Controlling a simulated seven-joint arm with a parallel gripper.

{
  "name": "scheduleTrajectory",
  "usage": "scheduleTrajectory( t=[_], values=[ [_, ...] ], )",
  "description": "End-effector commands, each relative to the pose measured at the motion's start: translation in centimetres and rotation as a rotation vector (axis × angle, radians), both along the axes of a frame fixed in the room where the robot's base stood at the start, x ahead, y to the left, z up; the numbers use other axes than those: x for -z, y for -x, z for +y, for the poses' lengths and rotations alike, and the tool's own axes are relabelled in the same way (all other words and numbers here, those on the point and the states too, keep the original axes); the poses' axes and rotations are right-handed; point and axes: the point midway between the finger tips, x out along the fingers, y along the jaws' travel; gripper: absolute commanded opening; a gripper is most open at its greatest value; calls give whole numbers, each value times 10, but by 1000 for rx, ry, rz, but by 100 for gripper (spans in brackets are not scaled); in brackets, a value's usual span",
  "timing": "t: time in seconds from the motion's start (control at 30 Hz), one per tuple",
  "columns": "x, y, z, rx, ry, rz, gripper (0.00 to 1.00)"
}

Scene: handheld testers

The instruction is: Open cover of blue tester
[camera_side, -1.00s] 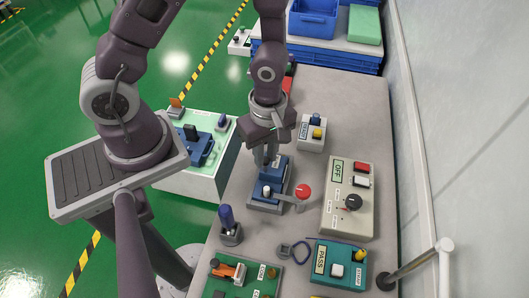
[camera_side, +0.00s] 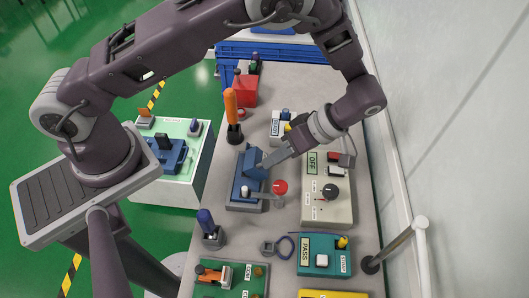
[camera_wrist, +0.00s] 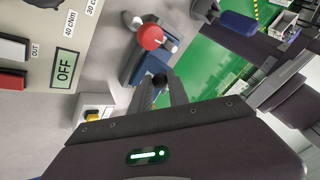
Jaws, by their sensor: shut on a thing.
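The blue tester (camera_side: 241,187) sits on the grey bench in the side view, with a white-topped post and a side lever with a red ball (camera_side: 280,187). Its blue cover (camera_side: 253,158) stands tilted up from the body at the far end. My gripper (camera_side: 264,163) comes in low from the right and is shut at the cover. In the wrist view my gripper (camera_wrist: 163,92) has a small dark knob (camera_wrist: 160,82) between its fingers, with the blue tester (camera_wrist: 143,66) and red ball (camera_wrist: 150,37) beyond. The fingers partly hide the cover there.
The grey OFF tester (camera_side: 325,210) stands close right of the tester, under my wrist. A small white tester (camera_side: 277,125) and an orange-handled tool (camera_side: 231,108) stand behind. A teal PASS tester (camera_side: 322,262) and a blue-handled tool (camera_side: 207,226) are nearer the front.

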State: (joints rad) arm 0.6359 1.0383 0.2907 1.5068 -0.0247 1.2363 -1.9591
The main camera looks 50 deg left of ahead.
Motion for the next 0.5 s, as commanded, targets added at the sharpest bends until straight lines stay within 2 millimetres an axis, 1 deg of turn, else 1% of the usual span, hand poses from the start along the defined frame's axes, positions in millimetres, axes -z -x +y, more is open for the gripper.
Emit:
scheduleTrajectory(
  t=[0.1,0.47,0.5],
  values=[
    [8,-10,-8,2,3,-10,0],
    [31,-30,-27,2,1,-9,0],
    [35,-33,-28,5,-26,17,0]
  ],
)
